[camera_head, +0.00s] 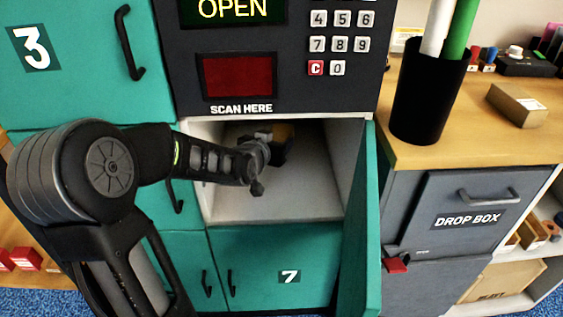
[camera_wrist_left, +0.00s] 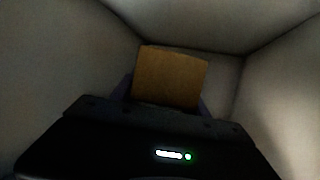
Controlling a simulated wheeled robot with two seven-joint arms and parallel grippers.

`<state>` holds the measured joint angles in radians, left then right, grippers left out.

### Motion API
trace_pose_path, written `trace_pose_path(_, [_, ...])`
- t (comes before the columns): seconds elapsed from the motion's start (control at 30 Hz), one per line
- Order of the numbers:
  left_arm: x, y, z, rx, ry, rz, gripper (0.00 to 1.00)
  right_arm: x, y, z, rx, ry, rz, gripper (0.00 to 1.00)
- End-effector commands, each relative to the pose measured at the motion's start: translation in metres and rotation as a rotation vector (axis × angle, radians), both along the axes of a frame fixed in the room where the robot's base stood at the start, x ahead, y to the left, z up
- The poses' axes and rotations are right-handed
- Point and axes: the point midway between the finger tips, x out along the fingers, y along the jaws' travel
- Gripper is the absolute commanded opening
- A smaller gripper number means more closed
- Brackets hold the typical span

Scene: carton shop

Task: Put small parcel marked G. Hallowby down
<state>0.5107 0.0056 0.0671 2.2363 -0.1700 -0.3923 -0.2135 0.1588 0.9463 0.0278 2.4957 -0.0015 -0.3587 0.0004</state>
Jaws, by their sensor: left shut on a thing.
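My left arm reaches into an open locker compartment (camera_head: 315,205) below the scan panel. My left gripper (camera_head: 276,147) is inside it, shut on a small brown parcel (camera_head: 285,133), most of which the gripper and wrist hide in the head view. In the left wrist view the brown parcel (camera_wrist_left: 170,77) stands out between the fingers, with pale compartment walls around it. No writing on it can be read. I cannot tell whether it touches the compartment floor. My right gripper is not in view.
The compartment's teal door (camera_head: 360,230) stands open on the right. Above are a red scan window (camera_head: 237,76) and a keypad (camera_head: 338,45). A black cup (camera_head: 430,90) with tubes and a brown box (camera_head: 517,104) stand on the counter, above a grey drop box (camera_head: 467,215).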

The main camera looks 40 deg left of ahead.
Motion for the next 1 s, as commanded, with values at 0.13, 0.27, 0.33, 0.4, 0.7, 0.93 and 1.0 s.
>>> trace_pose_path(0.13, [0.000, 0.000, 0.002, 0.001, -0.002, 0.000, 0.00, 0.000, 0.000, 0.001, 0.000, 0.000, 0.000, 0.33])
trace_pose_path(0.27, [0.000, 0.000, -0.001, 0.001, -0.001, -0.001, 0.00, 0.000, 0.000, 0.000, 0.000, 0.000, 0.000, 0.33])
trace_pose_path(0.33, [0.000, 0.000, -0.007, 0.001, -0.001, 0.000, 0.00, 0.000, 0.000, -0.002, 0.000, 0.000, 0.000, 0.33])
trace_pose_path(0.4, [0.000, -0.001, -0.019, 0.000, 0.002, -0.001, 0.00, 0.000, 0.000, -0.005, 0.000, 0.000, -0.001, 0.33])
trace_pose_path(0.7, [0.000, -0.001, -0.061, 0.001, -0.002, -0.001, 0.00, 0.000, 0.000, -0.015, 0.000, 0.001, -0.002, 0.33])
trace_pose_path(0.93, [0.000, -0.001, -0.061, 0.002, -0.003, -0.002, 0.00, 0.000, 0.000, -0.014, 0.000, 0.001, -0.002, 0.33])
trace_pose_path(1.0, [0.000, -0.001, -0.062, 0.001, -0.002, -0.001, 0.00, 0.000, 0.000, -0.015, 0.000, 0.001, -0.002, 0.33])
